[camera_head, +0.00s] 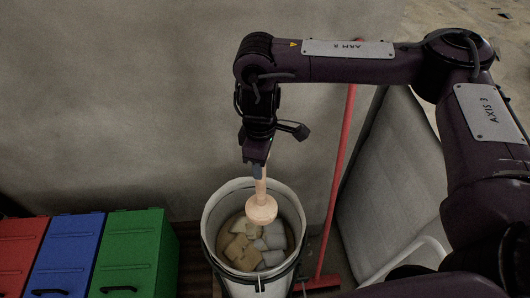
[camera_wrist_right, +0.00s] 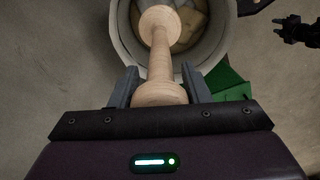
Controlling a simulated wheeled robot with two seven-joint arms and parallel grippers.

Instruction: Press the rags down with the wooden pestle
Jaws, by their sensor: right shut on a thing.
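The wooden pestle (camera_head: 262,207) hangs nearly upright, its wide pale head low, over the mouth of the white bucket (camera_head: 212,222). Tan and grey rags (camera_head: 241,252) lie inside the bucket. I cannot tell whether the pestle head touches them. My right gripper (camera_head: 257,172) is shut on the top of the pestle's handle, above the bucket. In the right wrist view the pestle (camera_wrist_right: 160,65) runs from between the fingers of this gripper (camera_wrist_right: 160,88) towards the bucket.
Red (camera_head: 20,245), blue (camera_head: 68,250) and green (camera_head: 135,245) lidded bins stand left of the bucket. A red pole (camera_head: 341,160) leans on the wall to the right, beside a grey chair-like thing (camera_head: 390,180). The wall is close behind the bucket.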

